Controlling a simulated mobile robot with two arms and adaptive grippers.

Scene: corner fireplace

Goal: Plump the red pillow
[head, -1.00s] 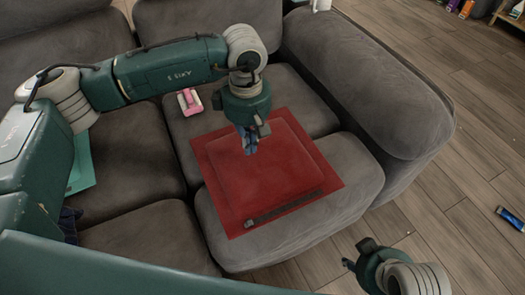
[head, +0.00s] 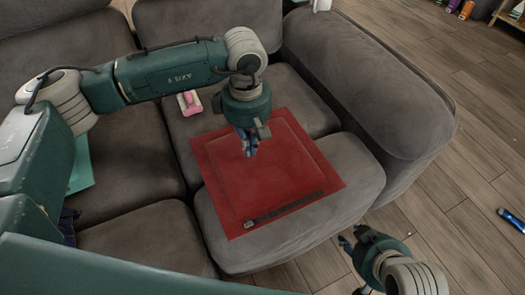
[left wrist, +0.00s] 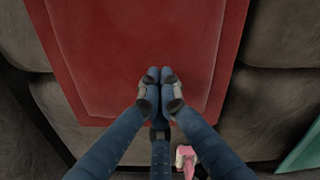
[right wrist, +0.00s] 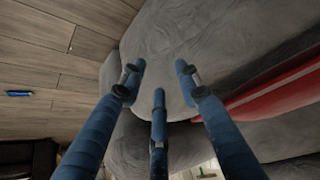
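The red pillow (head: 262,183) lies flat on the right-hand seat cushions of the grey sofa, with a dark strip near its front edge. It also fills much of the left wrist view (left wrist: 130,50). My left gripper (head: 250,152) is over the pillow's back part, pointing down, its fingertips together with nothing seen between them (left wrist: 160,74). I cannot tell whether the tips touch the fabric. My right gripper (head: 350,240) is off the sofa's front, fingers spread and empty (right wrist: 160,75); the pillow's red edge shows at the right of the right wrist view (right wrist: 275,88).
A pink and white object (head: 189,102) lies on the seat behind the pillow. A teal item (head: 80,165) lies on the left seat, partly behind my arm. The sofa's right armrest (head: 370,85) rises beside the pillow. A blue object (head: 510,219) lies on the wooden floor at right.

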